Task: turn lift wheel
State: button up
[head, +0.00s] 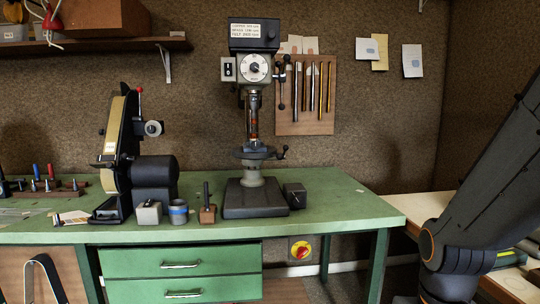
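A dark bench drill press (254,60) stands upright on the green workbench (340,205), with a white dial on its head. A small round table sits on its column, and a crank with a dark knob (282,152) sticks out to the right at that height. This crank may be the lift wheel; I cannot tell for sure. A feed lever with dark knobs (282,90) hangs at the right of the head. My arm shows at the right edge, well apart from the press. My gripper is out of view.
A belt sander (121,150) stands left on the bench. A small block (148,212), a blue-banded cup (178,212) and a wooden-based tool (207,212) stand in front. A dark box (294,195) sits right of the press base. The bench's right end is mostly clear.

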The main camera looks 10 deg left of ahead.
aim_at(298, 201)
jog(key=k, duration=0.45)
jog(key=z, duration=0.9)
jog(key=i, duration=0.6)
jog(key=u, duration=2.05)
jog(key=i, duration=0.5)
jog(key=z, duration=0.1)
